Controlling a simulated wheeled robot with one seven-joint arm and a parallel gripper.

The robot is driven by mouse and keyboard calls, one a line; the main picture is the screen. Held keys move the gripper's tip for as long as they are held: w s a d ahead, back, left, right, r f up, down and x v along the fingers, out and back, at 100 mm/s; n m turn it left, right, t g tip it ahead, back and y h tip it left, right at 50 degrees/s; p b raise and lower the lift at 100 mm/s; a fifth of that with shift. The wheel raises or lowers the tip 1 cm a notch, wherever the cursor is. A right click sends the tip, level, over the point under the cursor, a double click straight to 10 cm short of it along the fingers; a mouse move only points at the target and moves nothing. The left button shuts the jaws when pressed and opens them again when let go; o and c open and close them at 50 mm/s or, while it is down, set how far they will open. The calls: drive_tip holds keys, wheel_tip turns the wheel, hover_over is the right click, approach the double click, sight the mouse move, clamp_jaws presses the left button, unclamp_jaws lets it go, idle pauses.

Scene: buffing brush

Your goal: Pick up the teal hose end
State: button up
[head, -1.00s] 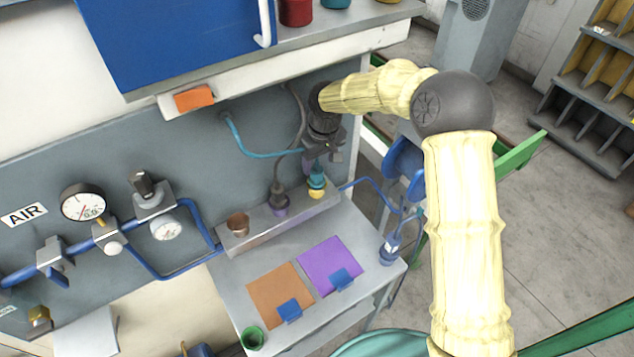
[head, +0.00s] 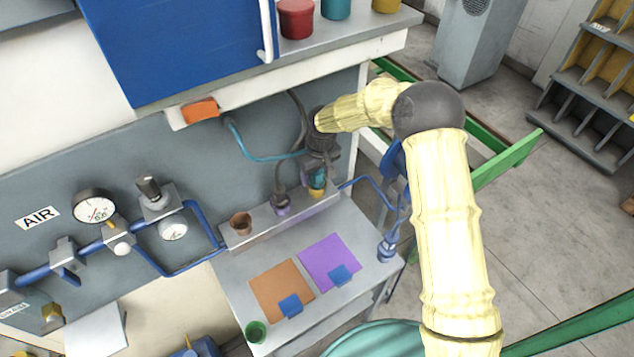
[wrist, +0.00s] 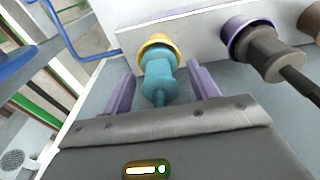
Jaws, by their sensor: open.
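The teal hose end (wrist: 160,78) sits upright in a yellow cup-like holder (wrist: 157,46) on the grey ledge. In the head view the teal hose end (head: 317,179) is partly hidden by my gripper, and its teal hose (head: 262,156) runs left to the wall. My gripper (wrist: 166,88) is open, with one purple finger on each side of the teal hose end. It also shows in the head view (head: 318,172), over the right end of the ledge.
A dark grey hose end stands in a purple holder (head: 283,207) just left of the teal one. A brown holder (head: 240,224) is farther left. A blue hose end (head: 387,248) is at the table's right edge. Orange and purple mats lie on the table (head: 240,290).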

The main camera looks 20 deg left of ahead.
drive_tip(key=c, duration=1.1)
drive_tip(key=shift+r, duration=0.1)
drive_tip(key=shift+w+r+b, duration=0.1)
drive_tip(key=shift+r+b, duration=0.35)
drive_tip(key=shift+r, duration=0.05)
wheel_tip(320, 180, up, 6)
drive_tip(key=b, duration=0.3)
drive_tip(key=s+d+b, duration=0.2)
drive_tip(key=s+d, duration=0.2)
drive_tip(key=s+d+b, duration=0.2)
drive_tip(key=s+d, duration=0.2)
drive_tip(key=d, duration=0.1)
drive_tip(key=s+d+b, duration=0.3)
drive_tip(key=s+d, duration=0.1)
drive_tip(key=shift+d, duration=0.35)
drive_tip(key=shift+w, duration=0.1)
